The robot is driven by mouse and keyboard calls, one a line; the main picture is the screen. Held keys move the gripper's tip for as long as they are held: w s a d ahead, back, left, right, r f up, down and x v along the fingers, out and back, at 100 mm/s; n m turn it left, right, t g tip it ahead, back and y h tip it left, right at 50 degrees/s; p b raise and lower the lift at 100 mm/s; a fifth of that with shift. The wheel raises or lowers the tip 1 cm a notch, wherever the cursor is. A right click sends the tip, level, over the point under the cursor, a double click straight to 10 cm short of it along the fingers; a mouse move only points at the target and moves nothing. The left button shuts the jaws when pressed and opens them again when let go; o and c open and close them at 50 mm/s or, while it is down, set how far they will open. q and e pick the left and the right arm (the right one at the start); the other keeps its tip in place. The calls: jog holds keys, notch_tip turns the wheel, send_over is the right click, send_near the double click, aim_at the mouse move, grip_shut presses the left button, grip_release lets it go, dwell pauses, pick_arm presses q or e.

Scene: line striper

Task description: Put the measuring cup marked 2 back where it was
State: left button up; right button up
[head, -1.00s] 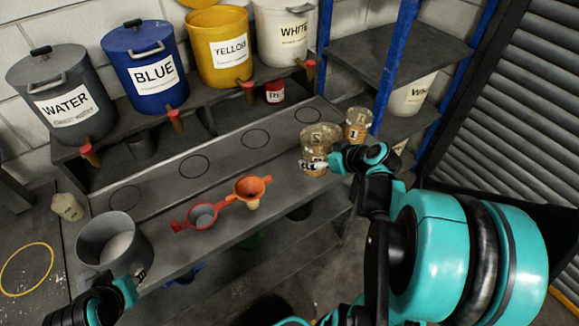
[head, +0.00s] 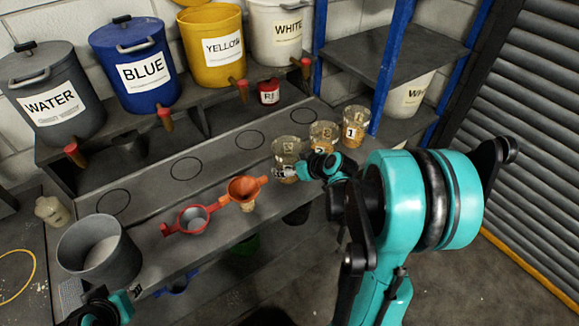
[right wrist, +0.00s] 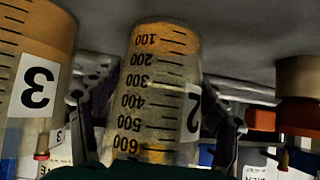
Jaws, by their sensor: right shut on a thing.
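The measuring cup marked 2 (right wrist: 155,95) is clear with a printed scale and orange contents, and stands between my right gripper's fingers in the right wrist view. A cup marked 3 (right wrist: 38,75) is close on the left in the right wrist view. A cup marked 1 (head: 355,126) stands to the right in the head view. My left gripper (head: 130,298) is at the lower left, partly out of frame.
A grey pot (head: 98,250), a red funnel (head: 190,222) and an orange funnel (head: 243,190) are on the bench front. Behind them the bench has drawn empty circles. Buckets, including blue (head: 135,65) and yellow (head: 213,45), stand on the back shelf. A blue shelf post (head: 393,65) is at the right.

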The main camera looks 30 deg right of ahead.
jog(key=shift+f, duration=0.1)
jog(key=o, duration=1.8)
jog(key=shift+s+r, duration=0.2)
jog(key=shift+r, duration=0.25)
jog(key=p+v, duration=0.4)
jog(key=v, duration=0.6)
jog(key=s+a+r+g, duration=0.1)
jog(key=s+a, duration=0.4)
jog(key=a, duration=0.3)
jog(key=s+a+r+m+g+h, duration=0.1)
jog(key=s+a+r, duration=0.1)
jog(key=s+a, duration=0.3)
jog(key=a, duration=0.4)
jog(key=shift+s+g+h, duration=0.3)
jog(key=shift+s+g, duration=0.1)
